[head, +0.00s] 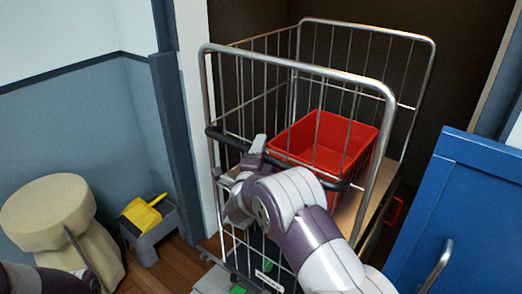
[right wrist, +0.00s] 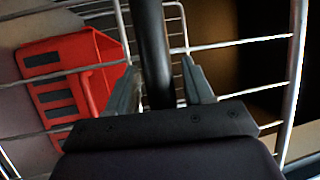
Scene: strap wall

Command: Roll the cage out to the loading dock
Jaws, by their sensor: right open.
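The cage (head: 375,88) is a tall wire-sided trolley with a grey tube frame. It stands in a dark recess, with a red crate (head: 345,130) inside. A dark handle bar (head: 228,140) runs across its near side. My right gripper (head: 240,162) is at the left part of this bar. In the right wrist view the bar (right wrist: 153,40) passes between the two open fingers (right wrist: 160,80), with gaps beside it. The red crate (right wrist: 75,65) shows there behind the wires. My left gripper is out of view. The loading dock is not in view.
A blue door panel (head: 460,200) with a metal handle stands close at the right. A blue-grey door post (head: 175,140) is left of the cage. A beige stool (head: 45,210) and a grey step (head: 160,230) with a yellow item (head: 143,213) stand at the left wall.

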